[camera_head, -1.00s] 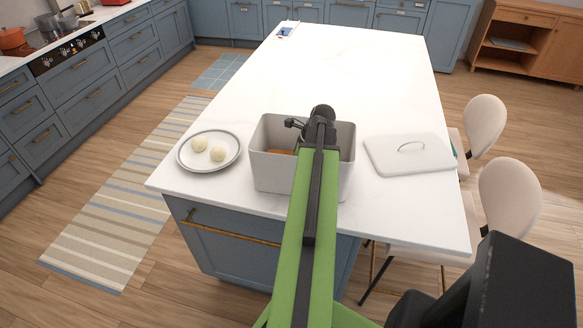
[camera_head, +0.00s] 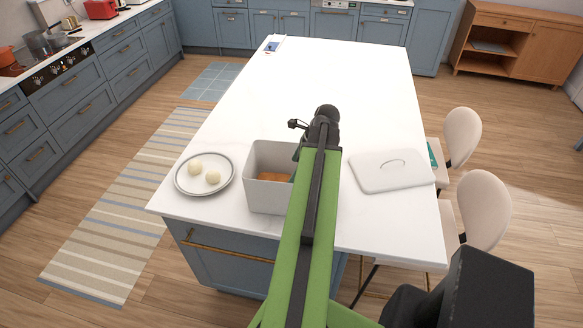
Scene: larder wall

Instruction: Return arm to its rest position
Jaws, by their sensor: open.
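My gripper (camera_head: 298,124) is at the end of my green arm, above the back right of a light grey bin. One small dark jaw part sticks out to the left; the rest is hidden behind the wrist. It holds nothing that I can see. The open grey bin (camera_head: 262,196) stands on the white island, with something orange-brown (camera_head: 272,176) at its bottom. My arm hides the bin's right side.
A round plate (camera_head: 205,189) with two pale balls (camera_head: 213,177) lies left of the bin. A white lid (camera_head: 391,171) with a handle lies to the right. The island top (camera_head: 345,75) behind is mostly clear. Two chairs (camera_head: 484,207) stand at the right side.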

